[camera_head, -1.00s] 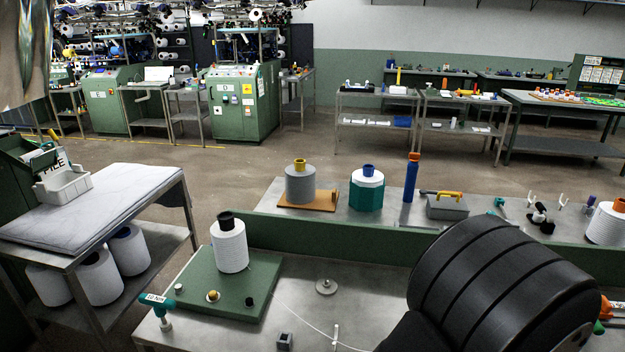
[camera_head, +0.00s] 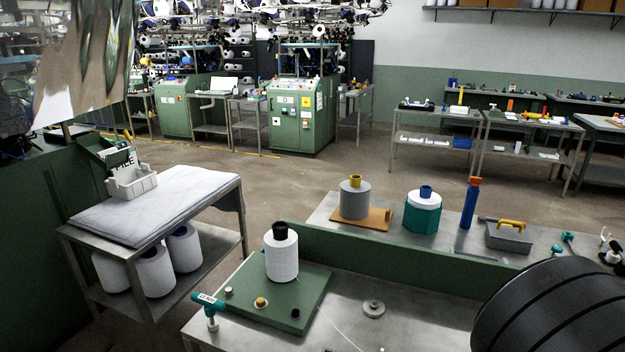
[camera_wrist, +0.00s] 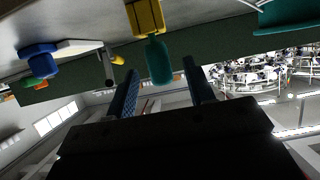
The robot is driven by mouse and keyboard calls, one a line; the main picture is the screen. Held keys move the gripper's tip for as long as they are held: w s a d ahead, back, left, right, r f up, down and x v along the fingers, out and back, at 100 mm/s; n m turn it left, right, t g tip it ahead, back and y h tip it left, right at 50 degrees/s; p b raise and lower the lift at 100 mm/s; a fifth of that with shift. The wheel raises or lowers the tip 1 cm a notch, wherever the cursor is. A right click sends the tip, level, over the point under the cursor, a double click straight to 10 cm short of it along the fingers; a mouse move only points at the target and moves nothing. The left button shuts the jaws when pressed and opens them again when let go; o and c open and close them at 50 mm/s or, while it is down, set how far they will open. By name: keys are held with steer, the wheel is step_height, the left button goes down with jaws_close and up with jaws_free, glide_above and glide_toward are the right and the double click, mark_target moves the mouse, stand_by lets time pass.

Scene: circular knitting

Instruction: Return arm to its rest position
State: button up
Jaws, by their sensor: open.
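My gripper (camera_wrist: 160,66) shows in the wrist view with its two dark fingers apart and no thing held between them. A teal rounded part under a yellow block (camera_wrist: 145,17) appears just beyond the fingertips; I cannot tell whether they touch. In the head view my gripper is out of sight; a large black ridged part, likely my arm, fills the lower right corner. A white yarn cone with a black top (camera_head: 281,254) stands upright on the green board (camera_head: 318,300) on the metal bench (camera_head: 410,310).
A low green divider (camera_head: 400,258) crosses the bench. Behind it stand a grey cone (camera_head: 355,202), a teal container (camera_head: 422,216), a blue bottle (camera_head: 469,206) and a grey toolbox (camera_head: 508,239). A cart (camera_head: 190,292) with white cones is at left.

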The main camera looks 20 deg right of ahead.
steer(key=v, duration=1.3)
steer(key=x, duration=1.6)
steer(key=shift+w, duration=0.15)
steer(key=shift+w+d, duration=0.4)
steer(key=shift+d, duration=0.05)
step_height(320, 180, up, 3)
steer(key=shift+s+f, duration=0.15)
steer(key=shift+a, duration=0.1)
steer(key=shift+f, duration=0.35)
steer(key=shift+s+a+f, duration=0.1)
steer(key=shift+s+f, duration=0.05)
steer(key=shift+f, duration=0.45)
steer(key=shift+s+a+f, duration=0.1)
steer(key=shift+f, duration=0.45)
steer(key=v, duration=1.5)
steer(key=shift+s+a, duration=0.25)
steer(key=shift+a, duration=0.05)
